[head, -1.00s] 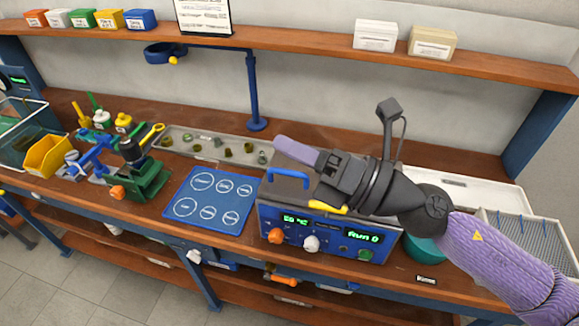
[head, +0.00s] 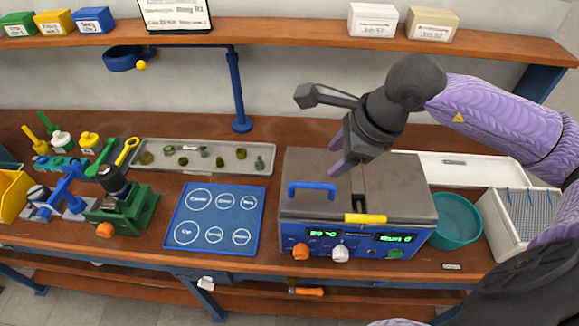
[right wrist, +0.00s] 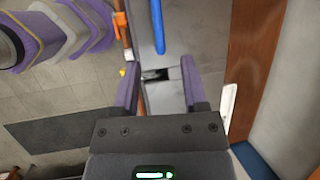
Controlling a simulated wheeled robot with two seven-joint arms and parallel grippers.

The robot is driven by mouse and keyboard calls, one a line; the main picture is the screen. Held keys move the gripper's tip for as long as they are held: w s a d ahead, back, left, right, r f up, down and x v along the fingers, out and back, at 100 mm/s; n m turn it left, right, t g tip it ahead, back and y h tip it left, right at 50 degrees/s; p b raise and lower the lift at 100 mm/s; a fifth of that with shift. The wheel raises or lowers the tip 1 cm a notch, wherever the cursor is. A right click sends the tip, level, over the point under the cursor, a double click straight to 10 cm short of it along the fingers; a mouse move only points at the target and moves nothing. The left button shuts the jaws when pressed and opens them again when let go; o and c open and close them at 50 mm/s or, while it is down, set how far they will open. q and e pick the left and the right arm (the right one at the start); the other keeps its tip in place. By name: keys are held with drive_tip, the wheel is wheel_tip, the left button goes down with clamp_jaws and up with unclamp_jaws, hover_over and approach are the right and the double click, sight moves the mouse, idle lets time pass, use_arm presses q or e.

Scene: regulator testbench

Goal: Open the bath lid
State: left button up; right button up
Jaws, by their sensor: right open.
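The bath (head: 355,247) is a box with a blue front panel, lit green displays and knobs. Its grey lid (head: 395,190) lies flat on top, with a dark narrow gap near the middle. A blue handle (head: 312,186) stands on the lid's left part, and a yellow tab (head: 365,218) sits at the front edge. My right gripper (head: 348,160) is open and empty above the rear of the lid, fingers pointing down. In the right wrist view, the blue handle (right wrist: 158,25) lies beyond the open fingers of my right gripper (right wrist: 160,92). My left gripper is not visible.
A blue mat (head: 213,258) with marked circles lies left of the bath. A tray of small parts (head: 250,150) is behind it. A teal bowl (head: 455,222) and a white rack (head: 520,225) stand to the right. A shelf (head: 290,33) runs above.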

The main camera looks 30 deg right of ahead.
sight(312, 184)
drive_tip(key=x, duration=0.9)
drive_tip(key=shift+s+f, duration=0.2)
drive_tip(key=shift+f, duration=0.1)
clamp_jaws()
idle(0.8)
